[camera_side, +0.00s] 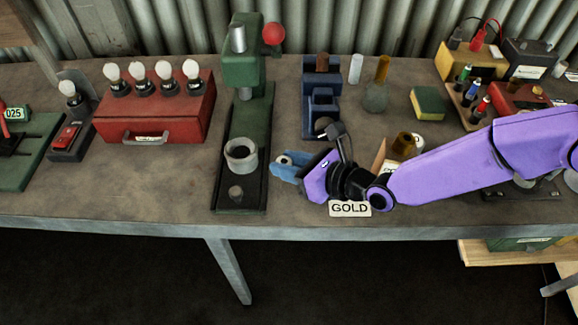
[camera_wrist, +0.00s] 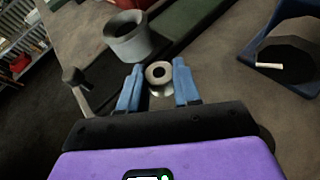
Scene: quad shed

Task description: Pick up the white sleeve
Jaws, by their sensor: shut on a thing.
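The white sleeve (camera_wrist: 158,71) is a short pale ring with a dark hole, seen end-on between my two blue fingers in the wrist view. My gripper (camera_wrist: 157,88) is shut on it, one finger at each side. In the side view my gripper (camera_side: 284,169) is at the right of the green press, near the bench front, with the sleeve (camera_side: 283,160) showing pale at its fingers. The lower part of the sleeve is hidden, and I cannot tell whether it touches the bench.
A green press (camera_side: 243,65) with a grey cup (camera_side: 240,157) on its base stands left of my gripper. A blue stand (camera_side: 321,105) is behind. A GOLD label (camera_side: 350,209) lies at the front edge. A red box (camera_side: 155,110) is further left.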

